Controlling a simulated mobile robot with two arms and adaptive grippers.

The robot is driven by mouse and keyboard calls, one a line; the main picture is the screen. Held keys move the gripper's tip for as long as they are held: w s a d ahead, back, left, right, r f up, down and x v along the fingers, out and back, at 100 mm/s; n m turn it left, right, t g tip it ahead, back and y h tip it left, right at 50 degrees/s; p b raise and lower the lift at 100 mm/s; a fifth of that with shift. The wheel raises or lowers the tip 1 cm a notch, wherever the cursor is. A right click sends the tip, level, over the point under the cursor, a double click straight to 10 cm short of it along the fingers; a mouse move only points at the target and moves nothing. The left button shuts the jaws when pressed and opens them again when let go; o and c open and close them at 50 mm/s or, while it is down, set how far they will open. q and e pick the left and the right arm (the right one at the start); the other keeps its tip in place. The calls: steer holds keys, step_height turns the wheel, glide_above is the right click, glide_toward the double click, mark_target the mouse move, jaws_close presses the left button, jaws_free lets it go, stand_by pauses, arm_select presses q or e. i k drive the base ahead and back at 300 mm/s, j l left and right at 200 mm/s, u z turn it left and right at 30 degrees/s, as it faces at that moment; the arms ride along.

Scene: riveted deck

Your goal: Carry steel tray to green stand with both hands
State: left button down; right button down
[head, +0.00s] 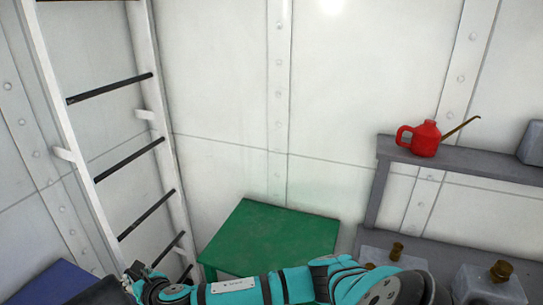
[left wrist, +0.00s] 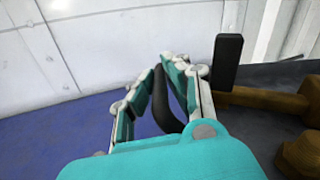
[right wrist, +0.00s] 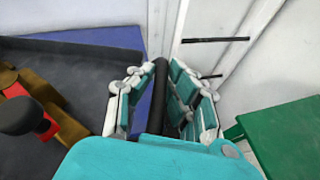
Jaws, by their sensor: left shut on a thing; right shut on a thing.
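The steel tray shows as a dark grey surface in the right wrist view (right wrist: 75,65) and the left wrist view (left wrist: 285,73). My right gripper (right wrist: 160,95) is shut on a black handle at the tray's side. My left gripper (left wrist: 162,90) is shut on a dark curved handle at the other side. In the head view my right gripper (head: 140,278) is at the lower left, left of the green stand (head: 275,235). The stand's top is bare where visible; my right arm hides its front. The stand also shows in the right wrist view (right wrist: 285,135).
Brass-coloured parts (right wrist: 55,115) lie on the tray. A blue surface (head: 55,283) is at lower left. A white ladder (head: 110,130) stands behind it. A red oil can (head: 425,138) sits on a grey shelf (head: 480,165) at right.

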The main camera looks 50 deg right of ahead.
mark_target(277, 241)
steer(key=i+z, duration=0.2)
steer(key=i, duration=0.5)
steer(key=i+z, duration=0.1)
steer(key=z, duration=0.75)
steer(key=i+z, duration=0.15)
steer(key=z, duration=0.3)
steer(key=j+z, duration=0.1)
steer(key=z, duration=0.35)
steer(key=i+j+z, duration=0.1)
steer(key=z, duration=0.3)
